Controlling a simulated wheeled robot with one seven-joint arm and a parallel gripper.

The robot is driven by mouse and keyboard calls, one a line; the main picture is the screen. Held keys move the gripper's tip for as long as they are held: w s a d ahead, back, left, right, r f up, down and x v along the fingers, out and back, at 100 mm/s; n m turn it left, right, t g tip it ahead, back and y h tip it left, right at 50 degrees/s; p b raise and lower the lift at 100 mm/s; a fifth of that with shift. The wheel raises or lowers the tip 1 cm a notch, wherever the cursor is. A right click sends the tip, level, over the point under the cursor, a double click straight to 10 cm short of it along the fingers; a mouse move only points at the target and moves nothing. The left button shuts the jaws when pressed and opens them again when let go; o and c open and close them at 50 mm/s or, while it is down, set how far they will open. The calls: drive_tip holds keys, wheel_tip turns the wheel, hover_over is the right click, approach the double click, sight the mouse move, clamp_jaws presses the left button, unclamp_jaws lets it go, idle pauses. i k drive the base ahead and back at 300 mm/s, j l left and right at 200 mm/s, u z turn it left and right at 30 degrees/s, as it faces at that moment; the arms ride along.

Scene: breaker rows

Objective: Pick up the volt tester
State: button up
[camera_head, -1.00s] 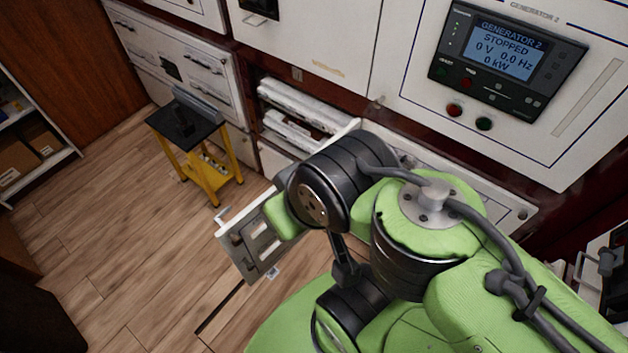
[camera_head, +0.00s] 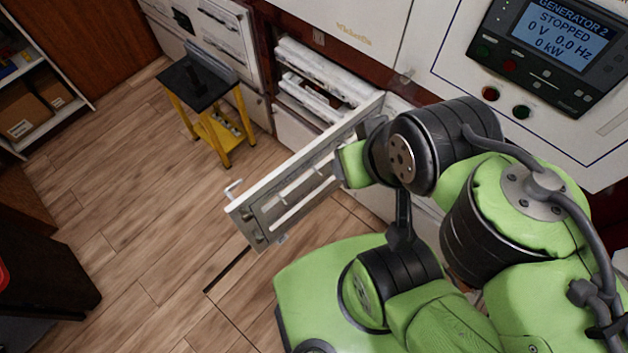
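I cannot make out a volt tester for certain. A small dark object (camera_head: 196,74) lies on the black top of a yellow stand (camera_head: 207,97) at the upper left, too small to identify. My arm fills the lower right and middle of the view. My gripper does not show; the arm's own links may hide it. The end of the arm that shows is beside an open white panel door.
The open panel door (camera_head: 252,226) juts out from the cabinet into the room. Generator 2's control panel (camera_head: 545,45) is at the upper right. Shelves with boxes (camera_head: 22,115) stand at the far left. The wooden floor (camera_head: 130,225) left of the door is clear.

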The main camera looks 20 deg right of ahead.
sight(188, 68)
drive_tip(key=j+u, duration=0.2)
drive_tip(key=j, duration=0.3)
drive_tip(key=i+j+u, duration=0.25)
drive_tip(key=j, duration=0.3)
drive_tip(key=i+j+u, duration=0.5)
drive_tip(key=i+j, duration=0.2)
drive_tip(key=j, duration=0.15)
drive_tip(key=i+l+u, duration=0.6)
drive_tip(key=i+l, duration=0.2)
drive_tip(key=l+u, duration=0.35)
drive_tip(key=l, duration=0.6)
drive_tip(key=k, duration=0.05)
